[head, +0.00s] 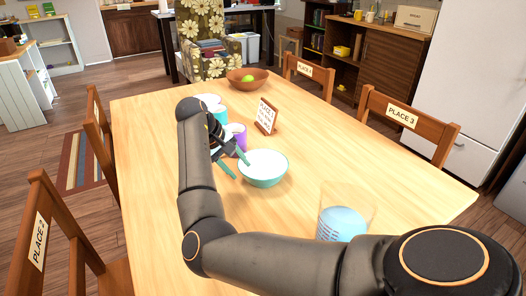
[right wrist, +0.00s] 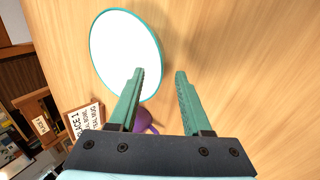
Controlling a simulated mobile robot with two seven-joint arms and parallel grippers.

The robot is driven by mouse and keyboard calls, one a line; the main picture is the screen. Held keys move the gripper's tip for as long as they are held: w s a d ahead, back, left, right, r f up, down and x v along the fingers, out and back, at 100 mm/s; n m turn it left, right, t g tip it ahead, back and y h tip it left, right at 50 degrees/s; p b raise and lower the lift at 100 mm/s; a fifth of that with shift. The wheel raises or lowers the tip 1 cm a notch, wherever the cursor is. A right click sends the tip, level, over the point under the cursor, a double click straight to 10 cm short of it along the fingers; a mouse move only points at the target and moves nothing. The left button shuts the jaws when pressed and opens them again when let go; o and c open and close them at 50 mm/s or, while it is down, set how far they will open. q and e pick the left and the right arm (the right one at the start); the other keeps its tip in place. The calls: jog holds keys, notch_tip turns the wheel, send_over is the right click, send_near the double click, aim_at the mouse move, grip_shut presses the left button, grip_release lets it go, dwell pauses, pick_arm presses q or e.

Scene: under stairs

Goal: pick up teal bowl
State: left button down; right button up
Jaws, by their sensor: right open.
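The teal bowl (head: 264,170) stands upright on the wooden table in the head view, with a white inside. It also shows in the right wrist view (right wrist: 122,50) from above, at the upper left. My right gripper (head: 238,167) is at the bowl's left side in the head view. My left gripper is not in view.
A purple cup (head: 237,138), a teal cup (head: 220,115) and a white dish (head: 208,99) stand behind the gripper. A small sign (head: 266,116) and a brown bowl with green fruit (head: 247,80) are farther back. A clear container with blue contents (head: 343,219) is nearer. The table's right side is clear.

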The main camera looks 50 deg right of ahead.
aim_at(242, 172)
jog(key=b+x, duration=0.1)
jog(key=x, duration=0.4)
jog(key=shift+f, duration=0.4)
grip_shut()
jog(key=shift+w+d, duration=0.1)
dwell(1.0)
